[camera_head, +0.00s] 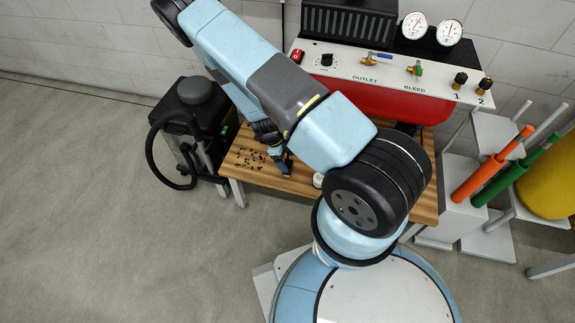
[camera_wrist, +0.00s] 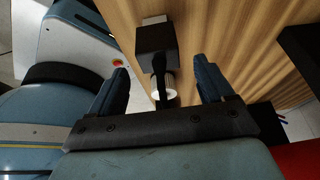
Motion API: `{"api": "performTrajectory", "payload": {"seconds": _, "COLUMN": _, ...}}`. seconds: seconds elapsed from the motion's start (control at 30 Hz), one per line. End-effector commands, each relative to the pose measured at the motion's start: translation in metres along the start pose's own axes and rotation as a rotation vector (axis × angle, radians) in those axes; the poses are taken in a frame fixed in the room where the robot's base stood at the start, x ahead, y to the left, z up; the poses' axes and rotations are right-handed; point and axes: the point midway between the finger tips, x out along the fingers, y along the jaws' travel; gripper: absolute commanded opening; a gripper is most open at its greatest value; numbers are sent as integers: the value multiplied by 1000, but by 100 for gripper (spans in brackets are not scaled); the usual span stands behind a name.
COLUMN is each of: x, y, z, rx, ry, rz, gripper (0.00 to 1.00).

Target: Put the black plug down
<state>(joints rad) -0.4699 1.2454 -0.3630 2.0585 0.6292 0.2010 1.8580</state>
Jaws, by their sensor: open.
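In the wrist view my gripper (camera_wrist: 160,65) is open, with its two blue-grey fingers spread apart over the wooden bench top. A black block-shaped piece (camera_wrist: 154,38), which looks like the plug, lies on the wood just beyond the fingertips, with a grey-white end on its far side. A narrow black stem (camera_wrist: 161,72) runs from it back between the fingers, and neither finger appears to touch it. In the head view my gripper (camera_head: 283,160) is low over the wooden bench (camera_head: 411,190); the plug cannot be made out there.
A white round piece (camera_head: 318,180) stands on the bench right of my gripper; small dark bits (camera_head: 249,159) lie scattered left. The red-and-white gauge panel (camera_head: 385,75) stands behind. A black canister unit (camera_head: 190,125) is left; orange (camera_head: 490,165) and green tubes are right.

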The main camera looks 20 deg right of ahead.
Motion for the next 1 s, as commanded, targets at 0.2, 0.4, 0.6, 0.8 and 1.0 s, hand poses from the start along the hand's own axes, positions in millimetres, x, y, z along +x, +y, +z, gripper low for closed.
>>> {"api": "performTrajectory", "payload": {"seconds": 0.2, "x": -43, "y": 0, "z": 1, "rx": -1, "ry": -2, "rz": -2, "gripper": 81}}
{"api": "performTrajectory", "payload": {"seconds": 0.4, "x": -67, "y": 0, "z": 0, "rx": -1, "ry": -1, "rz": -2, "gripper": 81}}
{"api": "performTrajectory", "payload": {"seconds": 0.6, "x": -75, "y": 0, "z": 0, "rx": 0, "ry": 0, "rz": 0, "gripper": 81}}
{"api": "performTrajectory", "payload": {"seconds": 0.8, "x": -87, "y": 0, "z": 2, "rx": -24, "ry": -19, "rz": 6, "gripper": 81}}
{"api": "performTrajectory", "payload": {"seconds": 1.0, "x": -140, "y": 0, "z": 5, "rx": -151, "ry": -106, "rz": 33, "gripper": 81}}
